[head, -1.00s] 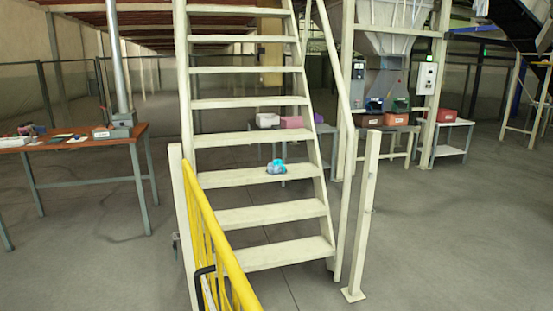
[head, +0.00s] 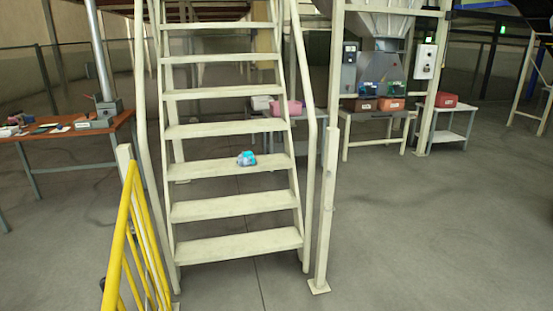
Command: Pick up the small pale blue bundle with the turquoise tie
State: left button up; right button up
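The small pale blue bundle with the turquoise tie (head: 246,158) sits on a cream stair tread (head: 205,168), the third tread up of those in view, a little right of the tread's middle. It looks lumpy, with pale blue and brighter turquoise patches; its fine detail is too small to tell. Nothing touches it except the tread. Neither of my grippers shows in the head view.
A yellow railing (head: 128,225) stands at the front left of the stairs, and a cream post (head: 326,210) at the right. A brown table (head: 60,132) is at the left. Bins (head: 391,104) sit on tables behind right. Floor (head: 430,220) at right is clear.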

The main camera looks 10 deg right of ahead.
aim_at(247, 158)
jog(key=i+l+z, duration=0.45)
jog(key=i+l, duration=0.55)
jog(key=i+j+z, duration=0.25)
jog(key=i+j, duration=0.35)
jog(key=i, duration=0.3)
jog(key=i+j+z, duration=0.25)
jog(key=i+j, duration=0.5)
jog(key=i, duration=0.1)
